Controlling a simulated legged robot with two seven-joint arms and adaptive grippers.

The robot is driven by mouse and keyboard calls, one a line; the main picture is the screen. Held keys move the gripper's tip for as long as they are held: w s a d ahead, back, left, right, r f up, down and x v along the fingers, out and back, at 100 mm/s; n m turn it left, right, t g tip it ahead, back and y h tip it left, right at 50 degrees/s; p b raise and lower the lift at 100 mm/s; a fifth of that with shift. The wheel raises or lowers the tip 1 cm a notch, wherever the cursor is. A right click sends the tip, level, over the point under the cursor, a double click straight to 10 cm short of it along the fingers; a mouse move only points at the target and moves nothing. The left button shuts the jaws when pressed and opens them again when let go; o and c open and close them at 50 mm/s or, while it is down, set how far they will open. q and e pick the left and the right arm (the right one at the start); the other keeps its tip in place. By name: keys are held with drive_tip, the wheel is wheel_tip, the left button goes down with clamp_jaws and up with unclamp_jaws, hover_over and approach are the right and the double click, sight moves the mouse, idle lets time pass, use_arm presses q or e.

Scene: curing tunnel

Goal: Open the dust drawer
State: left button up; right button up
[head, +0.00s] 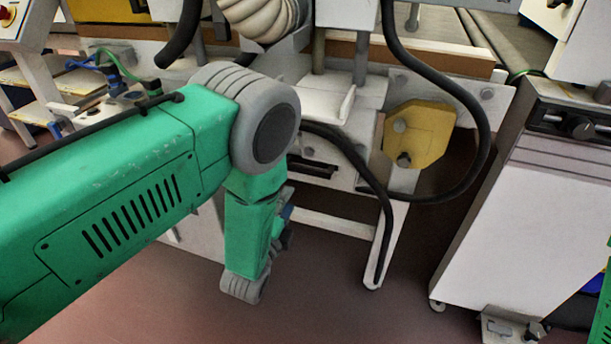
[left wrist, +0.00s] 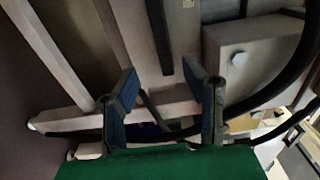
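A pale panel with a dark, bar-like handle (head: 318,167) shows low on the machine in the head view, just right of my arm's grey elbow. It looks like the dust drawer front, and it appears closed, though my arm and a black hose hide part of it. My left gripper (head: 284,228) hangs below, mostly hidden behind my green forearm. In the left wrist view, my left gripper (left wrist: 170,92) is open, its two blue-padded fingers apart with nothing seen held between them. A dark bar (left wrist: 159,38) on a pale panel lies beyond the fingertips. My right gripper is out of view.
A black hose (head: 480,125) loops down the machine's front, and another hose end (head: 380,240) hangs near the drawer. A yellow bracket (head: 420,133) is to the right. A white wheeled cabinet (head: 525,225) stands farther right. The floor (head: 340,310) in front is clear.

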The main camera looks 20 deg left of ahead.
sight(306, 172)
use_arm(q)
drive_tip(key=w+b, duration=0.1)
drive_tip(key=w, duration=0.2)
drive_tip(key=w+b, duration=0.1)
drive_tip(key=w, duration=0.3)
drive_tip(key=w+d+b, duration=0.1)
drive_tip(key=w, duration=0.3)
drive_tip(key=shift+w, duration=0.1)
drive_tip(key=shift+w+a+b, duration=0.15)
drive_tip(key=shift+w+b, duration=0.15)
drive_tip(key=shift+w, duration=0.3)
drive_tip(key=shift+d, duration=0.25)
drive_tip(key=c, duration=0.3)
clamp_jaws()
